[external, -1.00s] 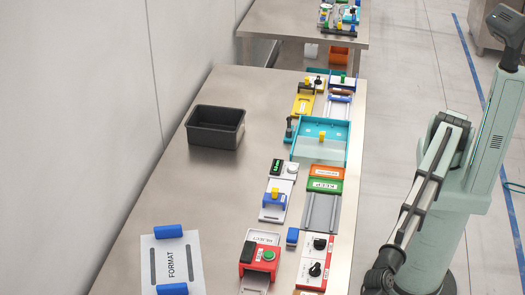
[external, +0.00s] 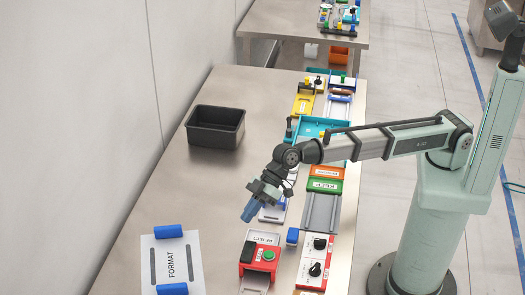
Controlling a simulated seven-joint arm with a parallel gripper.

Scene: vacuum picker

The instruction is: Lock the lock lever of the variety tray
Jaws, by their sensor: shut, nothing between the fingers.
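I cannot tell for certain which unit is the variety tray or which part is its lock lever. My gripper (external: 248,213) is shut and empty, pointing down and left, just left of that white unit in the picture. Whether it touches anything is unclear.
A black bin (external: 215,127) stands on the far left of the bench. A FORMAT plate (external: 172,262) with blue handles lies at the front left. A red unit with a green button (external: 268,255) and a red-white knob panel (external: 315,262) are near. The middle-left of the bench is clear.

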